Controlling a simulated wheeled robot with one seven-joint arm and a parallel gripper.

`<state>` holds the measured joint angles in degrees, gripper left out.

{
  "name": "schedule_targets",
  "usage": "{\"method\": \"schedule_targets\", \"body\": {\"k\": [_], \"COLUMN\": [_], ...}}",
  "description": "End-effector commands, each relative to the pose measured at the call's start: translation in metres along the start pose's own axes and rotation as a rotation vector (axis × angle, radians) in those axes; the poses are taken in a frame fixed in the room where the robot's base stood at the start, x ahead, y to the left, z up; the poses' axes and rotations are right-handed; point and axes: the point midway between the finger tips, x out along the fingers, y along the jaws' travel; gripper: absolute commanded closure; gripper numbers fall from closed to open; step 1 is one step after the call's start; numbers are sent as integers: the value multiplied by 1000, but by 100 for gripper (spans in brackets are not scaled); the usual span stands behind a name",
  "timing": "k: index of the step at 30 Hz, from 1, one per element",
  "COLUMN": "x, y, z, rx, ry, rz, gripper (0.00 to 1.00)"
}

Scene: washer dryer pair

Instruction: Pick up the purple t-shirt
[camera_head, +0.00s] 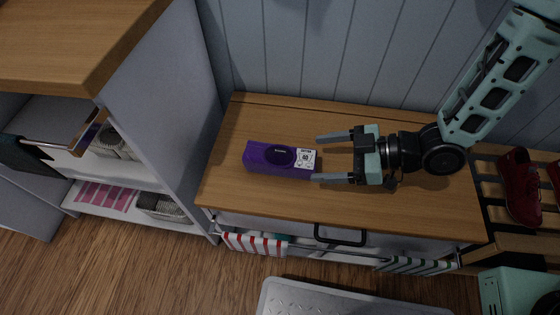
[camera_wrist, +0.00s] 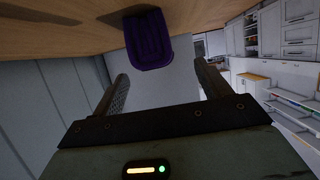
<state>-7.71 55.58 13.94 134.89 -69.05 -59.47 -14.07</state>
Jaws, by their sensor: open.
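A purple box-shaped item (camera_head: 262,158) with a dark round opening and a white label at its right end lies on the wooden cabinet top (camera_head: 400,212); it is the only purple thing here that could be the t-shirt, perhaps folded. In the wrist view the purple item (camera_wrist: 148,40) shows ahead at the top, between and beyond the fingers. My gripper (camera_head: 318,158) is open and points left, its two fingers around the label end or just short of it; I cannot tell which. Nothing is held.
A panelled wall (camera_head: 340,50) stands behind the cabinet. A taller shelf unit (camera_head: 175,110) is at the left. A dark handle (camera_head: 340,238) and striped towels (camera_head: 255,243) are on the front. Red shoes (camera_head: 519,187) sit on a slatted rack at the right. The top's front left is clear.

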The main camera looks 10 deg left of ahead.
Motion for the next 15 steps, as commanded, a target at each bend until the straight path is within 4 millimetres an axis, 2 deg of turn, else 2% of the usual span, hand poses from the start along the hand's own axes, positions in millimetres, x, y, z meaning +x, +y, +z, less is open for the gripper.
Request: {"method": "schedule_targets", "body": {"k": [3,8,15], "x": [14,24,58], "y": [0,1,7], "z": [1,2,4], "rx": [0,-2,-3], "ry": [-1,-1,0], "rz": [-1,-1,-2], "gripper": [24,24,24]}}
